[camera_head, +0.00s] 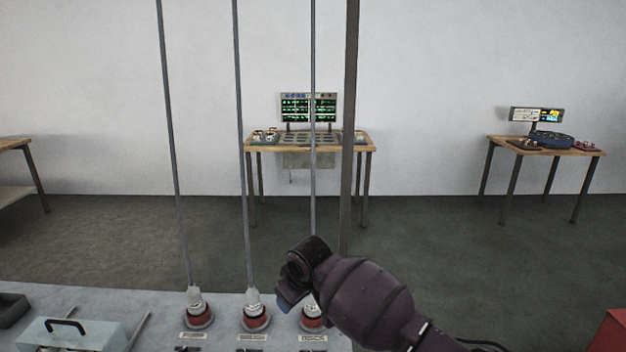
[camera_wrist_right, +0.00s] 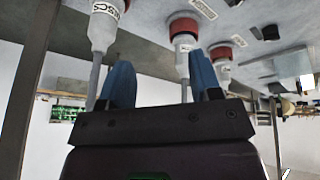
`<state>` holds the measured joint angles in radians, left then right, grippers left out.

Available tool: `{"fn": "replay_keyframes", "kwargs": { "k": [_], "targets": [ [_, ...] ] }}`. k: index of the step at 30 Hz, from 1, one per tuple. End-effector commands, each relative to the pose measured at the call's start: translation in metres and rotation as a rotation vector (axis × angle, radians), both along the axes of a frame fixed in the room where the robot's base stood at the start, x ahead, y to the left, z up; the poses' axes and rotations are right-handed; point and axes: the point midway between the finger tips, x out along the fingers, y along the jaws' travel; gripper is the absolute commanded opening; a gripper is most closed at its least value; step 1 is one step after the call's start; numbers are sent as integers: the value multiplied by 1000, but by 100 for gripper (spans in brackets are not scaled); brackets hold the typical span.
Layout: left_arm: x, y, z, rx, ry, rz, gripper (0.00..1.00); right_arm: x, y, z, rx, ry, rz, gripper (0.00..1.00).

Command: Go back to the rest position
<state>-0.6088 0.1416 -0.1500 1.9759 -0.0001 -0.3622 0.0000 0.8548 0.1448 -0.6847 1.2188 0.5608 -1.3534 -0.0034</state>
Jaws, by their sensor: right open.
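The left bottle (camera_head: 194,297), middle bottle (camera_head: 251,301) and right bottle (camera_head: 309,303) stand upright in red-and-grey holders, each under a tall thin rod. My arm partly hides the right bottle. My left gripper is not in view.
A thick dark post (camera_head: 350,130) rises just behind my right arm. A clear-lidded box with a black handle (camera_head: 66,325) and a dark tray (camera_head: 10,309) lie at the left. A red box (camera_head: 609,331) is at the lower right. Tables with screens stand at the far wall; the floor between is clear.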

Motion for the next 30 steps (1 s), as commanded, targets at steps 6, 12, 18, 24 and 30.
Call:
{"fn": "replay_keyframes", "kwargs": {
  "k": [6, 12, 18, 24, 30],
  "targets": [
    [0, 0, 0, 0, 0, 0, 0, 18, 18, 49, 230, -295, 11, 58],
    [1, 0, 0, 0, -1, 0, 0, 11, -6, 61, 424, -511, -46, 58],
    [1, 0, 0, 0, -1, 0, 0, -10, -55, 52, 539, -670, -143, 58],
    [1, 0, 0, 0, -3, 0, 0, -45, -114, 28, 578, -779, -253, 58],
    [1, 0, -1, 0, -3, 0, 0, -91, -175, -4, 556, -842, -362, 58]
  ]
}}
